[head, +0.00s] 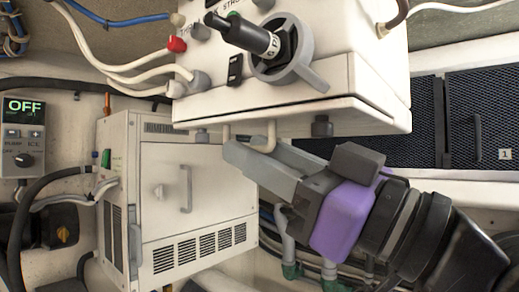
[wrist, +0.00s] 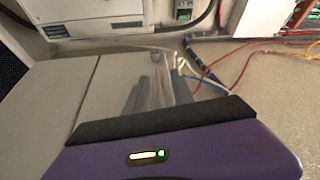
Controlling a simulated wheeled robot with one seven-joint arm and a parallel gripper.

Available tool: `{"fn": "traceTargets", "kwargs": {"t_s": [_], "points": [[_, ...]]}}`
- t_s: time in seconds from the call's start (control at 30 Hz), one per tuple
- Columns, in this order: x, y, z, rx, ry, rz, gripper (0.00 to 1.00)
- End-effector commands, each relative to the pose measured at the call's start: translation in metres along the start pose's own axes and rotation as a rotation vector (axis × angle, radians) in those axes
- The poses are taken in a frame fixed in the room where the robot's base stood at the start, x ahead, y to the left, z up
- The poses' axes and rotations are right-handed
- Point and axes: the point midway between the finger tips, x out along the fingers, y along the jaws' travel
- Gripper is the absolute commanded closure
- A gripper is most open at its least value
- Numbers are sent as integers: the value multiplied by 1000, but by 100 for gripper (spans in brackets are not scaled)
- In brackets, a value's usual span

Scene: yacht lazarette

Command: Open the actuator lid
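A white box unit (head: 300,85) with a black-handled lever (head: 245,35) on its face hangs at the top centre of the head view. A seam runs along its lower part, and a small bent cream handle (head: 268,137) sticks out below its bottom edge. I take this lower part as the actuator lid; it looks closed. My gripper (head: 250,150), grey-fingered with a purple body, reaches up from the lower right. Its fingertips are at the bent handle. The finger gap is partly hidden, so I cannot tell whether they grip it. In the wrist view the grey fingers (wrist: 142,95) show beyond the purple body.
A white cabinet (head: 175,190) with a vented door and handle stands at the left. A control panel (head: 22,135) reading OFF is at the far left. Black mesh panels (head: 485,120) are at the right. Pipes and hoses run below my gripper. Red and yellow wires (wrist: 235,65) show in the wrist view.

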Motion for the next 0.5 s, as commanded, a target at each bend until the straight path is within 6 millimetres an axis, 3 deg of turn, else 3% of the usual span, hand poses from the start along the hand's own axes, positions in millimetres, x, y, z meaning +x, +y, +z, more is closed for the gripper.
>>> {"fn": "traceTargets", "kwargs": {"t_s": [0.1, 0.27, 0.5], "points": [[0, 0, 0, 0, 0, 0, 70], [0, 0, 0, 0, 0, 0, 100], [0, 0, 0, 0, 0, 0, 100]]}}
